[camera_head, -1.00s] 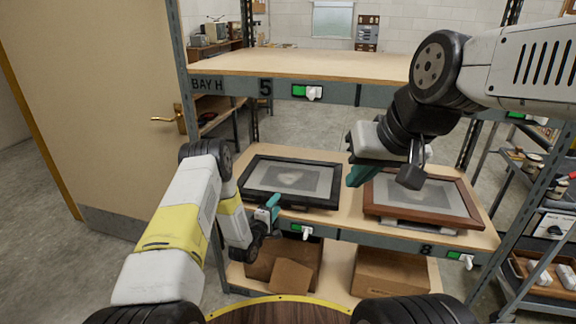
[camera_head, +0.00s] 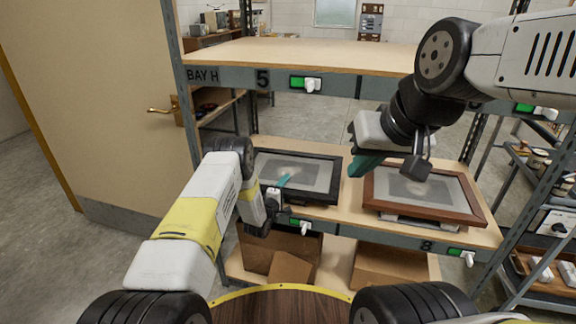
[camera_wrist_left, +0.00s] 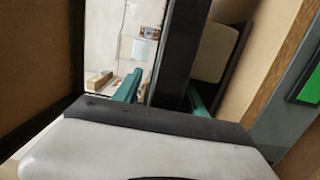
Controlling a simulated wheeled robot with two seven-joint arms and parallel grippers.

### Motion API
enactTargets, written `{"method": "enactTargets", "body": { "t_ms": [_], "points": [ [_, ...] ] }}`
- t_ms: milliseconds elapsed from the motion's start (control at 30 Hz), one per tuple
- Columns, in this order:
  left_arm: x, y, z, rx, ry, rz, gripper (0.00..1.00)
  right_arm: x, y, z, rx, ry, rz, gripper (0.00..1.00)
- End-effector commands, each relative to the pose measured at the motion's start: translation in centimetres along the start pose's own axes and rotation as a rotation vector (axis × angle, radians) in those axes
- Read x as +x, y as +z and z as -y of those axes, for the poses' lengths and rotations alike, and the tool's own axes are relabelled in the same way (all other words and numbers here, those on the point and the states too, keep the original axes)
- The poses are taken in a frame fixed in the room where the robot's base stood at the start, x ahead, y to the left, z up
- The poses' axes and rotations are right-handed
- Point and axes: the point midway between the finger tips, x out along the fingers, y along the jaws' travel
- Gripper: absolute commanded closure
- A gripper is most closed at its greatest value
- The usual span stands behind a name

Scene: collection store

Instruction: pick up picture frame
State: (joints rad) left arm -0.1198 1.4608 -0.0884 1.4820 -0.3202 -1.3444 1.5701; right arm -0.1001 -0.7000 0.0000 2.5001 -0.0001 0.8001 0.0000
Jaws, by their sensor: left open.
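A black picture frame (camera_head: 323,197) with a pale grey picture lies on the middle shelf, left of a brown wooden frame (camera_head: 429,217) with a similar picture. My left gripper (camera_head: 281,187) is at the black frame's near edge, with one teal finger showing over the picture in the head view. In the left wrist view its two teal fingers (camera_wrist_left: 163,94) are apart, with a dark bar of the frame (camera_wrist_left: 178,55) between them. I cannot tell whether they touch it. My right gripper (camera_head: 369,164) hovers over the shelf near the brown frame; its finger gap is unclear.
The shelf board (camera_head: 352,203) shows bare wood between the frames. An upper shelf (camera_head: 300,56) spans above, and cardboard boxes (camera_head: 385,266) stand below. A green-and-white label unit (camera_head: 300,228) sits on the front rail. A door (camera_head: 90,110) stands at left, a cart (camera_head: 540,200) at right.

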Motion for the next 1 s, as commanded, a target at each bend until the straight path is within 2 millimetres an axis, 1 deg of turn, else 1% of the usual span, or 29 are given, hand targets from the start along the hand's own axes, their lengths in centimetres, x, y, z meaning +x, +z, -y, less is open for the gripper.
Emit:
{"method": "enactTargets", "body": {
  "t_ms": [200,233,367,400,467,500,1000],
  "points": [
    [0.13,0.04,0.04,-0.001,-0.001,0.000,0.51,0.00,0.00,0.00,0.000,0.000,0.000,1.00],
    [0.13,0.04,0.03,-0.001,-0.001,0.000,0.53,0.00,0.00,0.00,0.000,0.000,0.000,1.00],
    [0.12,0.03,0.03,-0.001,-0.001,0.000,0.78,0.00,0.00,0.00,0.000,0.000,0.000,1.00],
    [0.12,0.03,0.03,-0.001,-0.001,0.000,0.86,0.00,-0.01,0.00,0.000,0.000,0.000,1.00],
    [0.12,0.03,0.03,-0.001,-0.001,0.000,0.98,0.00,-0.01,0.00,0.000,0.000,0.000,1.00],
    [0.11,0.03,0.03,-0.001,-0.001,0.000,1.00,0.00,-0.01,0.00,0.000,0.000,0.000,1.00],
    [0.10,0.04,0.02,0.000,-0.001,0.001,1.00,0.00,-0.01,0.00,0.000,0.000,0.000,1.00]
  ]
}}
